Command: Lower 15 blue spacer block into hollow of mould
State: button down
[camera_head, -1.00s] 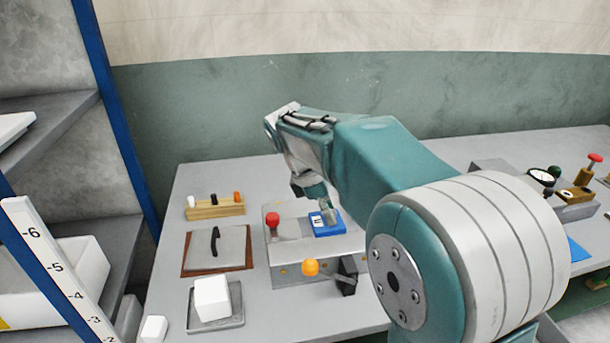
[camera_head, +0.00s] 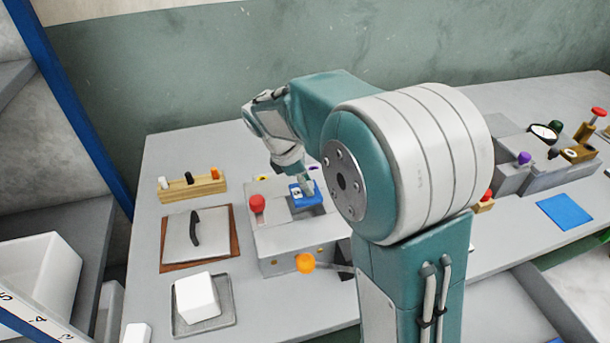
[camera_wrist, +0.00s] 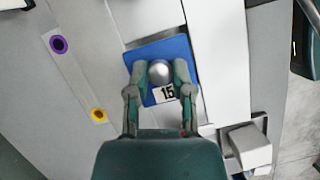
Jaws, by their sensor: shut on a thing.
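The blue spacer block (camera_head: 312,202) is at the top of a grey press body (camera_head: 285,238), beside a red knob (camera_head: 257,204). In the wrist view the block (camera_wrist: 172,48) is a flat blue square with a silver round knob and a white "15" label. My gripper (camera_wrist: 161,76) is shut on the knob, one finger on each side. In the head view my gripper (camera_head: 306,184) points down over the block. The hollow of the mould is largely covered by the block, and I cannot tell how deep the block sits.
An orange ball-ended lever (camera_head: 305,263) sticks out at the press front. A lidded brown board (camera_head: 167,262), a tray with a white block (camera_head: 197,297) and a wooden rack (camera_head: 190,189) stand left. Another press (camera_head: 545,165) and a blue sheet (camera_head: 564,211) are at right.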

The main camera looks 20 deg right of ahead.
aim_at(302, 191)
jog(key=shift+a+f, duration=0.2)
jog(key=shift+f, duration=4.8)
jog(key=shift+c, duration=2.1)
grip_release()
